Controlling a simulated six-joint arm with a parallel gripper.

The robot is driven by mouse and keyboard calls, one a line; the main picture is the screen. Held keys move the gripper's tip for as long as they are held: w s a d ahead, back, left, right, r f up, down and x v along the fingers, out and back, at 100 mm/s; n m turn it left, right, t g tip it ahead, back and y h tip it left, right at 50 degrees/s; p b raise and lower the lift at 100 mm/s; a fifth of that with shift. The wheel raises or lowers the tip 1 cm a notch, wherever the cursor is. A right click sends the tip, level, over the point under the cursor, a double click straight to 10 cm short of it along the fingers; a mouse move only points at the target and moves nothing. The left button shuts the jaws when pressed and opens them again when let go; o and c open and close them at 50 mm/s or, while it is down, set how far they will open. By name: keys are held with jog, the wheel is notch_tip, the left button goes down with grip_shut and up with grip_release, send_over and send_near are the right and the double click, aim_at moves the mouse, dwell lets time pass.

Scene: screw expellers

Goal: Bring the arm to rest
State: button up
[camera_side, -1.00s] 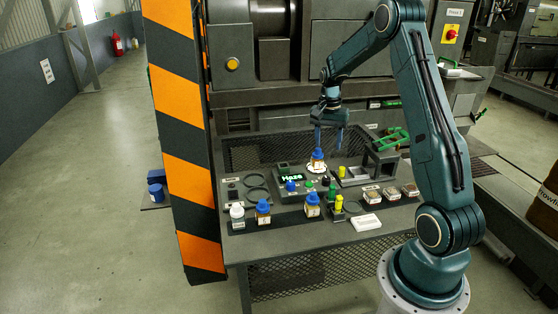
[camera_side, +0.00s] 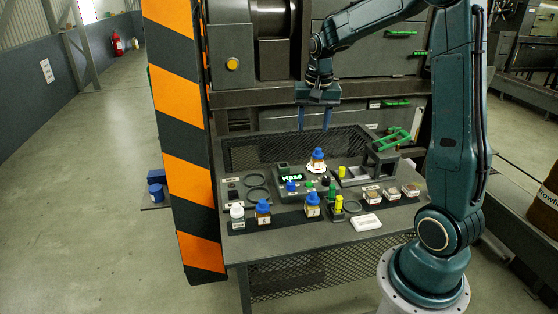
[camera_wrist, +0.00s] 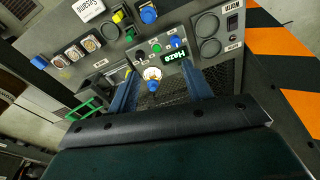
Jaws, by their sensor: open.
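My gripper (camera_side: 314,118) is open and empty, raised above the back of the grey worktable (camera_side: 290,228) in the side view. Its two blue fingers (camera_wrist: 162,98) point down and are spread wide in the wrist view. Below it, a blue-capped jar (camera_side: 318,160) stands upright on a white round plate of the device with a lit green display (camera_side: 291,178). In the wrist view this jar (camera_wrist: 152,85) shows between the fingers, apart from both of them.
At the table's front stand a white-capped bottle (camera_side: 237,217) and two more blue-capped jars (camera_side: 263,211) (camera_side: 312,206). Sample dishes (camera_side: 391,194) and a green-handled stand (camera_side: 393,141) are at the right. A striped post (camera_side: 185,150) rises at the table's left, and machinery stands behind.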

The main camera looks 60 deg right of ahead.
jog(key=s+a+r+n+t, duration=0.1)
jog(key=s+a+r+n, duration=0.2)
jog(key=a, duration=0.3)
jog(key=s+a+r+n+t, duration=0.1)
jog(key=s+a+r+n, duration=0.1)
jog(key=s+a+r, duration=0.35)
jog(key=s+a+f+n+t+y, duration=0.1)
jog(key=s+a+n+t, duration=0.1)
jog(key=s+a+n, duration=0.4)
jog(key=s+a, duration=0.3)
jog(key=shift+a+f+t, duration=0.2)
jog(key=shift+f+t, duration=0.1)
jog(key=shift+f, duration=0.1)
